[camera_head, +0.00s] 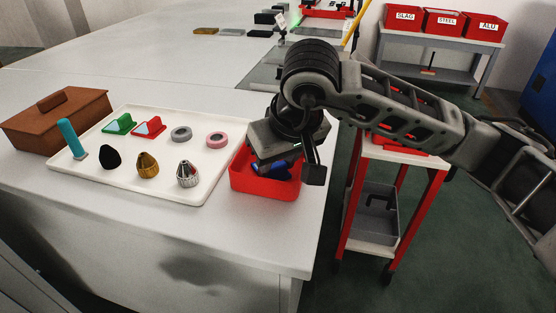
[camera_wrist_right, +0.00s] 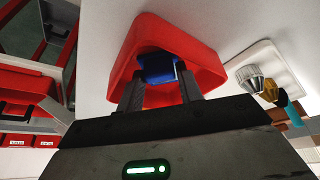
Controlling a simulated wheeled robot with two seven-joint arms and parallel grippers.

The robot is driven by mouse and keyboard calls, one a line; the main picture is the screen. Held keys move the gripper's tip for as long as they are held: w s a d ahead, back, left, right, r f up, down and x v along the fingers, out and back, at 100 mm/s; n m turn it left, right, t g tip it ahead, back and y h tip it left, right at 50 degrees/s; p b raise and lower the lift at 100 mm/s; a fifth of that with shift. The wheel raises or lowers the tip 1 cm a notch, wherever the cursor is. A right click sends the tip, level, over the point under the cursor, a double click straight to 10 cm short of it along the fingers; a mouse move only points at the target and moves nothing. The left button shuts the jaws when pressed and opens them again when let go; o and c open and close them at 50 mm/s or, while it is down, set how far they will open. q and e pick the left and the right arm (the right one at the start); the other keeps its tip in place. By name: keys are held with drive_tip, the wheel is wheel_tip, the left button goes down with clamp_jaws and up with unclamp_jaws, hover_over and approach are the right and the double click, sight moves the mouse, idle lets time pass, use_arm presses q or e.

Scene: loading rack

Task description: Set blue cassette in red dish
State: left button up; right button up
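The red dish (camera_head: 264,186) stands at the right end of the white table, beside the white tray. My right gripper (camera_head: 276,160) points down into it from above. The blue cassette (camera_head: 283,171) shows under the gripper, inside the dish's rim. In the right wrist view the blue cassette (camera_wrist_right: 157,68) sits between my two fingertips (camera_wrist_right: 160,76), with a finger against each side, within the walls of the red dish (camera_wrist_right: 205,62). Whether the cassette touches the dish floor is hard to tell. My left gripper is not in view.
The white tray (camera_head: 58,181) holds several small parts, including grey and pink rings, cones, and green and red pieces. A brown lidded box (camera_head: 58,122) stands left of it. The table's right edge is close to the dish; a red-framed cart (camera_head: 400,165) stands beyond it.

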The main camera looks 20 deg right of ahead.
drive_tip(key=shift+o, duration=1.2)
drive_tip(key=shift+r, duration=0.1)
drive_tip(key=shift+r+p, duration=0.25)
drive_tip(key=shift+p, duration=0.2)
drive_tip(key=v, duration=1.1)
drive_tip(key=shift+s+r, duration=0.15)
drive_tip(key=shift+r, duration=0.2)
